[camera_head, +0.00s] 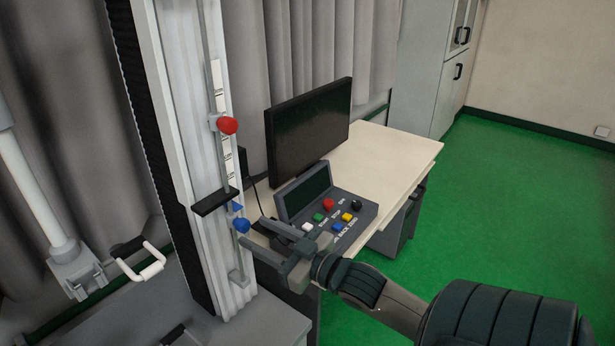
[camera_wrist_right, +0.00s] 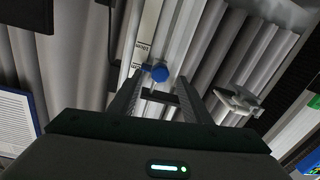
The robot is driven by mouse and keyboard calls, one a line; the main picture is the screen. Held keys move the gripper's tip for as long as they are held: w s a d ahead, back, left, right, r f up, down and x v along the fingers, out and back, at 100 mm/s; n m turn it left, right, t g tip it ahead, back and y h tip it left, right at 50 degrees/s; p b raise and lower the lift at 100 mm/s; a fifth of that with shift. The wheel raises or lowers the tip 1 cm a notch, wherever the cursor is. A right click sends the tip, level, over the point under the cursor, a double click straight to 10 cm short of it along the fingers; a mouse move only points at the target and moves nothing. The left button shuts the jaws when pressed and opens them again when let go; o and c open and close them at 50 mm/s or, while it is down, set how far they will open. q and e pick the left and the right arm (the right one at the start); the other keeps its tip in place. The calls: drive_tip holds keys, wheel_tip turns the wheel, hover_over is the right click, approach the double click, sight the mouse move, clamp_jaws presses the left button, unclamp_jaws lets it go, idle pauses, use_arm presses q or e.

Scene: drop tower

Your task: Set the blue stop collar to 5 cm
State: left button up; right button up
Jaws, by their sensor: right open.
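The blue stop collar's round knob (camera_head: 241,224) sits low on the thin vertical rod of the drop tower (camera_head: 176,120), below a small blue pointer (camera_head: 237,206). My right gripper (camera_head: 258,233) is open just to the right of the knob. In the right wrist view, the blue knob (camera_wrist_right: 160,73) lies just beyond and between the two fingertips of the right gripper (camera_wrist_right: 158,86). I cannot tell whether they touch it. The scale strip (camera_head: 225,155) runs beside the rod, too small to read. My left gripper is not in view.
A red-knobbed collar (camera_head: 228,125) sits higher on the rod, and a black carriage (camera_head: 215,201) is just above the blue collar. A button console (camera_head: 325,205) and a monitor (camera_head: 309,128) stand on the desk (camera_head: 395,150) to the right. A white handle (camera_head: 142,264) is at left.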

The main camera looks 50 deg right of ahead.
drive_tip(key=s+d, duration=0.1)
drive_tip(key=s, duration=1.1)
drive_tip(key=shift+d, duration=0.25)
drive_tip(key=shift+s, duration=0.1)
